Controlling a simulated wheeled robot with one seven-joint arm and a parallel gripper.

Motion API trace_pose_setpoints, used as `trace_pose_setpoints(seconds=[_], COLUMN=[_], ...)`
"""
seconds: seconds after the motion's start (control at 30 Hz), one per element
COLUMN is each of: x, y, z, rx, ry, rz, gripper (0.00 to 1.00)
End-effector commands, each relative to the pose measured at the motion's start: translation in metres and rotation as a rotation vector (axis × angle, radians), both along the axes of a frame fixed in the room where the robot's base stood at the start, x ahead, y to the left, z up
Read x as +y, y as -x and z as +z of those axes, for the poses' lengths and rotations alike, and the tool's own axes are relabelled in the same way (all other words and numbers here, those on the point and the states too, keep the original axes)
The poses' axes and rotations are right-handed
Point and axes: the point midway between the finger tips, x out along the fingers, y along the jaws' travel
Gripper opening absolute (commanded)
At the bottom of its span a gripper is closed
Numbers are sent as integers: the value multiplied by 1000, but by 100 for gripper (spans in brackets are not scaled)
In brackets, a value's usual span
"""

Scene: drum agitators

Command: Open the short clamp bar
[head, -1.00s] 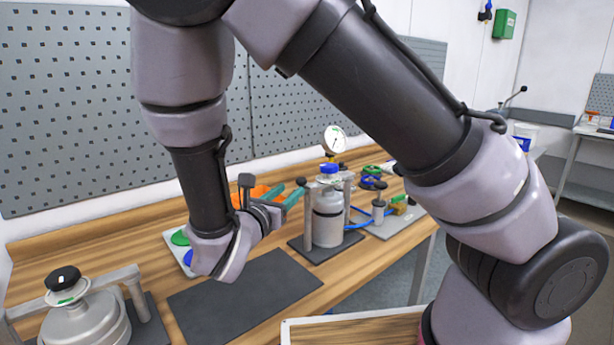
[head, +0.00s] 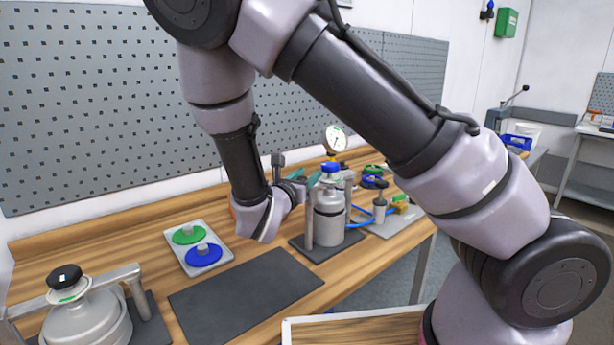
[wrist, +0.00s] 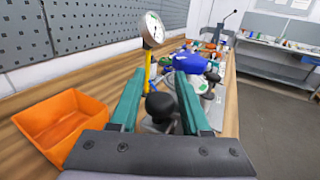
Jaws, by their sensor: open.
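The small grey metal vessel (head: 328,222) with a blue cap (head: 330,167) stands on a dark mat at the middle of the bench, with an upright post (head: 309,218) at its left. The short clamp bar across its top is mostly hidden by my gripper, so I cannot tell its position. My gripper (head: 306,179) is open at the post's top, left of the cap. In the wrist view, its teal fingers (wrist: 158,88) stand either side of a black knob (wrist: 160,106), apparently the one on the post. Contact cannot be made out.
A pressure gauge (head: 335,139) rises behind the vessel. An orange bin (wrist: 62,122) is left of my gripper. A tray (head: 207,256) with green and blue discs and an empty dark mat (head: 245,295) lie left. A larger drum (head: 90,320) stands at front left.

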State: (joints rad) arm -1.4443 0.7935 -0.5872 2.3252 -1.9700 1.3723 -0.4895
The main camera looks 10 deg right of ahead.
Motion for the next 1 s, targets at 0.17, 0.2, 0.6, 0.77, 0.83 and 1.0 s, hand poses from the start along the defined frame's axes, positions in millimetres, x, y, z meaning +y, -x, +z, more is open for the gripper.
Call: trace_pose_setpoints(seconds=[0.17,0.2,0.6,0.77,0.83,1.0], x=[0,0,0,0,0,1], y=[0,0,1,1,1,1], z=[0,0,0,0,0,0], rx=[0,0,0,0,0,0], ry=[0,0,0,0,0,0], rz=[0,0,0,0,0,1], gripper=[5,0,0,0,0,0])
